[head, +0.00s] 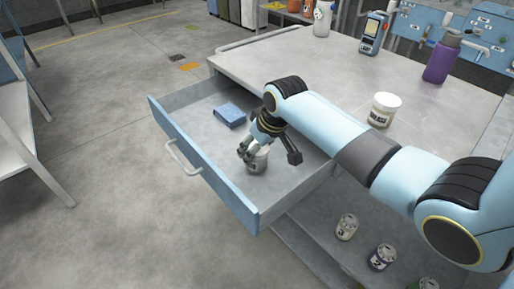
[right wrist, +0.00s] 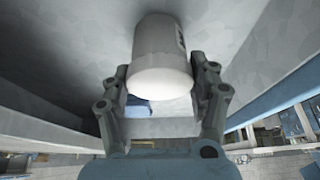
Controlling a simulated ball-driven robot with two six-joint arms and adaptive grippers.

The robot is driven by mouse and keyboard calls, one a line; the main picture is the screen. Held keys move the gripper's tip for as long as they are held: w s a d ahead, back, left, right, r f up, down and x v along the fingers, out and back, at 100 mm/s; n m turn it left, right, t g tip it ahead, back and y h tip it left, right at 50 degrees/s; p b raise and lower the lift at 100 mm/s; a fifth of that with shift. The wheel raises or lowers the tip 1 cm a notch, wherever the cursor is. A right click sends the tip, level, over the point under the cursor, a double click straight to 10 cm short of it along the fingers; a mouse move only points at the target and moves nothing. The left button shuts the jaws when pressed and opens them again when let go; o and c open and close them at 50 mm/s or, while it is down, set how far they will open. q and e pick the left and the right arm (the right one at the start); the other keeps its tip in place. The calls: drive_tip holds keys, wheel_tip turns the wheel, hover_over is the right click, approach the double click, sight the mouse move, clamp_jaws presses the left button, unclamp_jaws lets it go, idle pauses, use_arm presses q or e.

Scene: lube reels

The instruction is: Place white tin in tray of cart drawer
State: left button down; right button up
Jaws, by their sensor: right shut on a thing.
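The white tin (head: 258,161) is in my right gripper (head: 270,153), inside the open cart drawer (head: 205,120). The right wrist view shows the white tin (right wrist: 161,60) between the two fingers of the right gripper (right wrist: 162,85), which are shut on it. A dark label mark shows at its right side. The tin is low over the drawer's tray floor; I cannot tell if it touches. The fingers partly hide it in the head view. My left gripper is not in view.
A blue folded cloth or block (head: 229,115) lies in the drawer. On the cart top (head: 290,65) stand a white-lidded jar (head: 384,109), a purple bottle (head: 442,58), a handheld meter (head: 373,33) and a white bottle (head: 323,18). Several cans, including one (head: 346,227), stand on the lower shelf.

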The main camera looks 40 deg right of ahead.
drive_tip(key=o, duration=1.3)
drive_tip(key=shift+f, duration=0.1)
drive_tip(key=shift+p+v, duration=0.85)
drive_tip(key=shift+v, duration=5.25)
drive_tip(key=shift+w, duration=0.15)
